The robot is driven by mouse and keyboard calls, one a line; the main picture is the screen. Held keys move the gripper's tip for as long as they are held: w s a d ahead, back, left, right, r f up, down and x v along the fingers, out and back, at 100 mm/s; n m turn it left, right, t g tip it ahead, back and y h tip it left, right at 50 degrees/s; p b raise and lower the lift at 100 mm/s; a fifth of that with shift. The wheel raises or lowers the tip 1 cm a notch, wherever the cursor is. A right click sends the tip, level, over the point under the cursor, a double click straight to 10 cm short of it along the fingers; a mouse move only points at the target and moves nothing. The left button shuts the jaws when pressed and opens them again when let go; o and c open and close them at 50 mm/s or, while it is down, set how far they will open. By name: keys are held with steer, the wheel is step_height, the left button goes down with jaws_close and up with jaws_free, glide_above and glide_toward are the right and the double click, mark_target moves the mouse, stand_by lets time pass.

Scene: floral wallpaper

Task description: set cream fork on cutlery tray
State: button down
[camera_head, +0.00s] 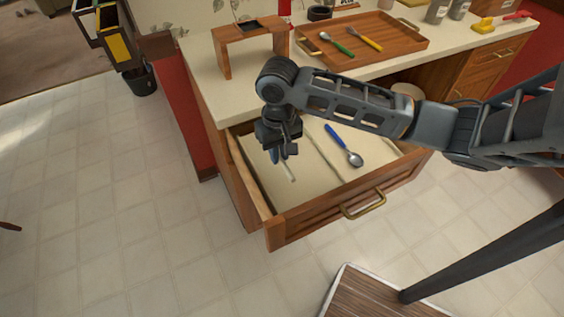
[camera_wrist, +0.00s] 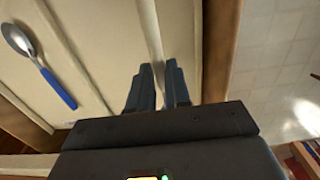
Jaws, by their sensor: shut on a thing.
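My gripper (camera_head: 280,155) is down inside the open drawer, at its left side. Its fingers (camera_wrist: 160,90) are shut on the cream fork (camera_head: 289,172), a pale narrow piece that sticks out below them. In the wrist view a pale strip (camera_wrist: 149,25) runs up from between the fingers; the rest of the fork is hidden by the gripper. The wooden cutlery tray (camera_head: 405,49) lies on the counter behind. On it are a green-handled spoon (camera_head: 341,47) and a yellow-handled utensil (camera_head: 368,41).
The drawer (camera_head: 300,228) also holds a blue-handled spoon (camera_head: 345,147), right of my gripper, beyond a thin divider. A wooden stand (camera_head: 252,33) is on the counter left of the tray. Bottles (camera_head: 438,11) and a yellow item (camera_head: 483,25) are at right.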

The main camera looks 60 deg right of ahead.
mark_target(279, 173)
steer(key=shift+f, duration=2.65)
steer(key=shift+f, duration=0.1)
steer(key=c, duration=1.1)
jaws_free()
step_height(279, 173, up, 12)
steer(key=shift+r, duration=0.15)
